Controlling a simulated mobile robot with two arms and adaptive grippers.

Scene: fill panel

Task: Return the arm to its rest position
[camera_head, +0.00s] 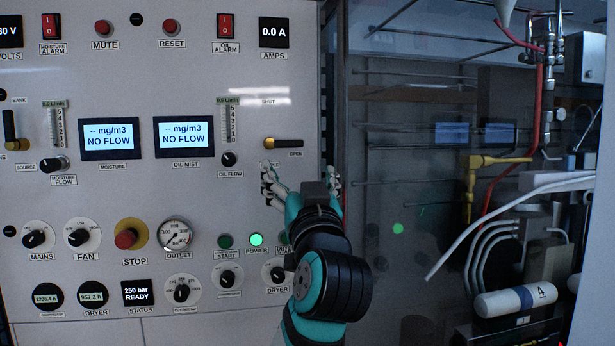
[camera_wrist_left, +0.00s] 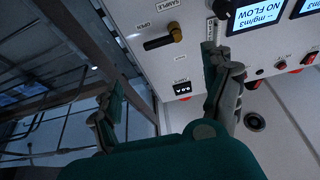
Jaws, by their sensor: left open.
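My left gripper (camera_head: 302,182) is open and empty in front of the panel's right edge, its fingers spread wide. It stands just below the sample lever (camera_head: 284,143), apart from it as far as I can tell. The lever is horizontal, its dark handle beside the OPEN label. In the left wrist view the open fingers of the left gripper (camera_wrist_left: 165,98) show with nothing between them, and the lever (camera_wrist_left: 162,41) lies beyond them. My left arm (camera_head: 325,275) comes up from the bottom of the head view and covers part of the panel's lower right. My right gripper is in neither view.
The white control panel (camera_head: 120,195) fills the left, with knobs, switches and a red STOP button (camera_head: 126,239). Two displays read NO FLOW. A green POWER light (camera_head: 256,240) is lit. Right of it are dark glass, pipes, hoses and a white cylinder (camera_head: 515,301) marked 4.

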